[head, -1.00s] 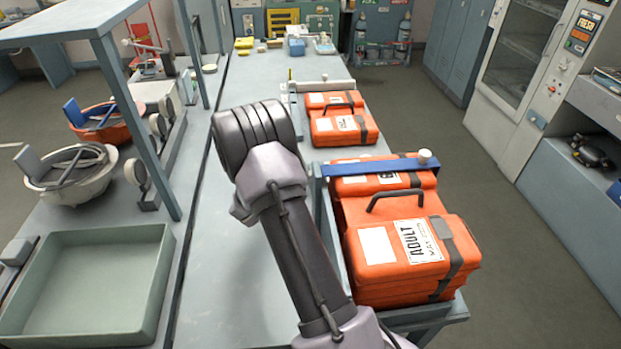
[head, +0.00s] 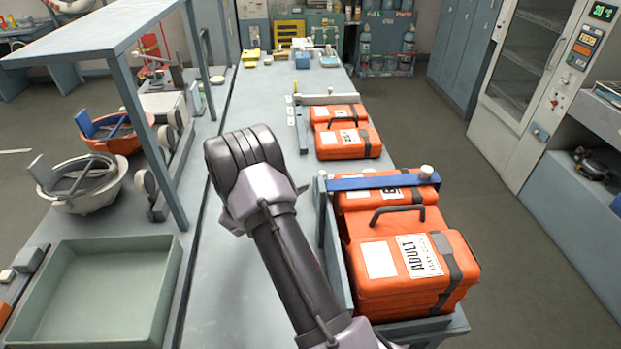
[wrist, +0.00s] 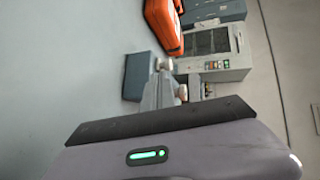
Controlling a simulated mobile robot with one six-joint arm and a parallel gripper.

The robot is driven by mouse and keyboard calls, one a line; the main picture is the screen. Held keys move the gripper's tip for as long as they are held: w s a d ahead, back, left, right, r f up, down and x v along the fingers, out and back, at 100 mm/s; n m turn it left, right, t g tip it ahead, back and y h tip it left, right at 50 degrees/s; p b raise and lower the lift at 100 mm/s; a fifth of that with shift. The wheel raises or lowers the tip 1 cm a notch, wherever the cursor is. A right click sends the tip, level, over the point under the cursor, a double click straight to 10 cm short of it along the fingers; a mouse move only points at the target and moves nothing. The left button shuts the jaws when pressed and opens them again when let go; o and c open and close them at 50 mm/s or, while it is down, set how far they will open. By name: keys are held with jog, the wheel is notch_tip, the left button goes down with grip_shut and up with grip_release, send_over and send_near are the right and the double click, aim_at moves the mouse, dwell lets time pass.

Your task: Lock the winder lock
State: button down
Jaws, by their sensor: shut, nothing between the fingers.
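I cannot make out for sure which part is the winder lock. A grey stand with round pale discs (head: 145,190) is on the left bench in the head view. In the wrist view, a grey bracket with small round knobs (wrist: 163,88) lies just beyond my gripper (wrist: 160,120). A pale box with green and red buttons (wrist: 217,65) is behind it. My gripper's dark front edge spans the lower wrist view and appears shut and empty, apart from the bracket as far as I can tell. In the head view my own arm hides my gripper.
Orange cases stand on the right: a near ADULT case (head: 405,265) under a blue bar (head: 380,181), and a farther one (head: 345,135). The middle bench strip is largely clear.

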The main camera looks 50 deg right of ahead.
jog(key=p+v, duration=0.2)
jog(key=v, duration=0.6)
jog(key=shift+a+r, duration=0.1)
jog(key=shift+r, duration=0.05)
jog(key=s+a+r+m+g+y+b, duration=0.15)
jog(key=s+a+r+m+y, duration=0.4)
jog(key=m, duration=0.55)
jog(key=s+a+r+m+g+y+b, duration=0.1)
jog(key=s+a+r+m+y+b, duration=0.1)
jog(key=s+a+r+m, duration=0.65)
jog(key=s+a+r+m+t+y+b, duration=0.1)
jog(key=s+a+m+t+y, duration=0.2)
jog(key=a+m, duration=0.6)
jog(key=s+a+r+m+t+y+b, duration=0.1)
jog(key=s+a+m+t+y, duration=0.3)
jog(key=a+m, duration=0.5)
jog(key=s+r+m+y, duration=0.1)
jog(key=s+m+y, duration=0.1)
jog(key=s+m, duration=0.1)
jog(key=shift+a+r+m, duration=0.3)
jog(key=shift+m, duration=0.15)
